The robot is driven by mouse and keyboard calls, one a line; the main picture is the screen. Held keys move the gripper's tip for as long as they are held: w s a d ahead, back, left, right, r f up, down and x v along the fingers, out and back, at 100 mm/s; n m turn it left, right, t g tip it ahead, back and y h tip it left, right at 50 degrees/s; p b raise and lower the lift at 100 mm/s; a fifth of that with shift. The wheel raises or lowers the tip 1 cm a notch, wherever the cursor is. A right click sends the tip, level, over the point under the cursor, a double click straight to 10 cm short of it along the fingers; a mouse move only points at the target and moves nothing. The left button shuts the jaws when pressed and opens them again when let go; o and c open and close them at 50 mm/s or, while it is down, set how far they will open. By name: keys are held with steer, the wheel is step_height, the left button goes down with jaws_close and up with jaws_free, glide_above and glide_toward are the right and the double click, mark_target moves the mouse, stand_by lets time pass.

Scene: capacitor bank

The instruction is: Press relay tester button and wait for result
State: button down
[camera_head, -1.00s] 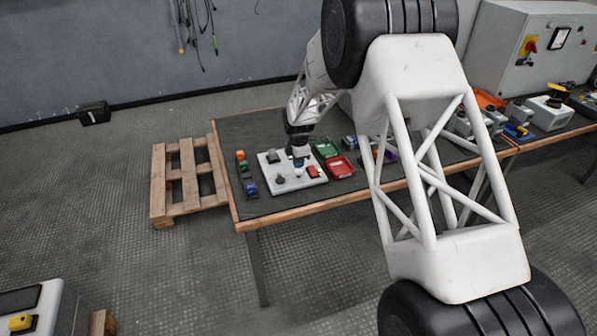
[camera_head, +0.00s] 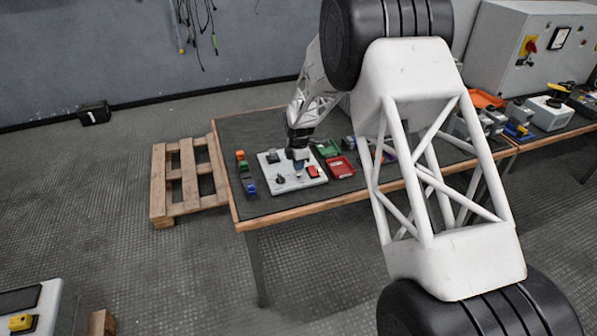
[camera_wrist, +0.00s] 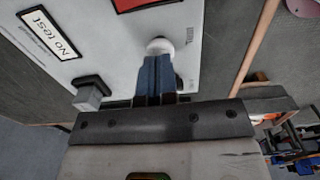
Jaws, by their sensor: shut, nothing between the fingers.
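The relay tester (camera_head: 268,177) is a flat white panel on the table. In the wrist view its white surface (camera_wrist: 115,52) carries a label window reading "No test" (camera_wrist: 50,33). A round whitish button (camera_wrist: 158,46) sits on the panel. My gripper (camera_wrist: 157,57) is shut and empty, its blue fingertips right at the button's near side. I cannot tell whether they touch it. In the head view my gripper (camera_head: 298,170) points down over the middle of the panel, hiding part of it.
A red block (camera_head: 313,171) and dark parts sit on the panel. Green (camera_head: 326,148) and red (camera_head: 341,167) trays stand to its right. Several small coloured parts (camera_head: 245,173) line its left. The table's front edge (camera_head: 300,208) is close.

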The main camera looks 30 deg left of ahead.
steer(key=shift+f, duration=1.2)
stand_by(0.6)
steer(key=shift+r, duration=3.5)
steer(key=shift+d+r, duration=0.1)
